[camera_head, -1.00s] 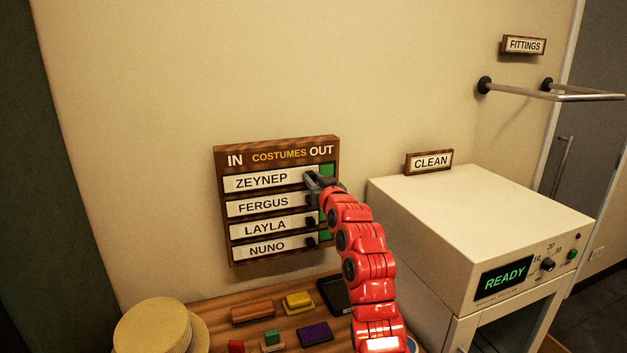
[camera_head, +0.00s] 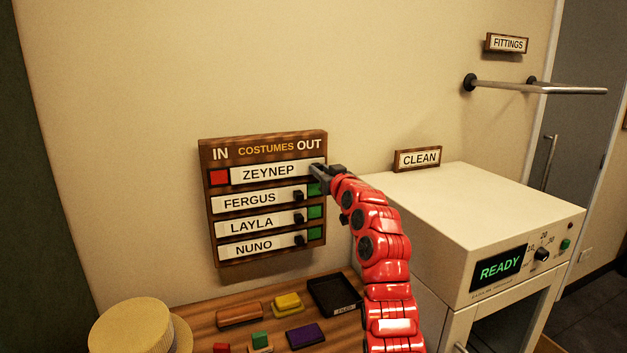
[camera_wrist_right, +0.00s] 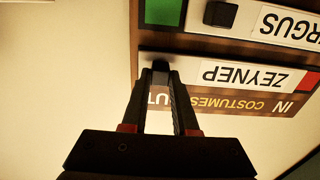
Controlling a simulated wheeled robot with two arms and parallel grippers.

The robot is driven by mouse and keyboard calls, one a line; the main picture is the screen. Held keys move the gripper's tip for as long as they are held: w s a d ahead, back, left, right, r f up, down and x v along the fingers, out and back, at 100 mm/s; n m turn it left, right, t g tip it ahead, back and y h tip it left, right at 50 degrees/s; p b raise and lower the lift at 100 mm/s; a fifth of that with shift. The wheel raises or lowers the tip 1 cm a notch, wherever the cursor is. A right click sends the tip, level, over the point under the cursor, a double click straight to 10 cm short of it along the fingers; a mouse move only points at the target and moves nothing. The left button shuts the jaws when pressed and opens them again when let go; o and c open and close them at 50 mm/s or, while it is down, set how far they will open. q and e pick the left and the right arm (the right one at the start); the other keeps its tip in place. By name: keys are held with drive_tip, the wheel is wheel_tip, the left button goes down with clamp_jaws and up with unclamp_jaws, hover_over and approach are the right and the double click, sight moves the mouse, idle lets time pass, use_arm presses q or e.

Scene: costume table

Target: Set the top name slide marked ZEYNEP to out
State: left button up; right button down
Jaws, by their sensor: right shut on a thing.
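The wooden board (camera_head: 207,185) headed IN, COSTUMES and OUT hangs on the wall. Its top slide, ZEYNEP (camera_head: 268,173), lies at the right end of its row, under OUT, with a red patch (camera_head: 219,178) bared at its left. My right gripper (camera_head: 318,172) is at the right end of this slide. In the right wrist view, the gripper (camera_wrist_right: 160,72) is shut on the slide's dark knob (camera_wrist_right: 160,62), whose tip shows between the fingers, and the ZEYNEP slide (camera_wrist_right: 235,74) appears upside down. My left gripper is not in view.
The FERGUS (camera_head: 250,200), LAYLA (camera_head: 252,226) and NUNO (camera_head: 252,247) slides sit to the left, with green patches at their right. A white cabinet (camera_head: 450,215) reading READY stands at right. A table below holds a straw hat (camera_head: 135,325), coloured blocks and a black tray (camera_head: 335,295).

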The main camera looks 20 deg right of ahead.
drive_tip(key=shift+d+f, duration=0.1)
drive_tip(key=shift+d, duration=0.05)
drive_tip(key=c, duration=1)
unclamp_jaws()
drive_tip(key=o, duration=0.3)
drive_tip(key=shift+d, duration=0.15)
drive_tip(key=shift+s, duration=0.1)
drive_tip(key=shift+s, duration=0.65)
drive_tip(key=s+b, duration=0.1)
drive_tip(key=s, duration=0.4)
drive_tip(key=s+b, duration=0.1)
drive_tip(key=s, duration=0.4)
drive_tip(key=s+b, duration=0.2)
drive_tip(key=s, duration=0.4)
drive_tip(key=shift+d, duration=0.25)
drive_tip(key=shift+f, duration=0.1)
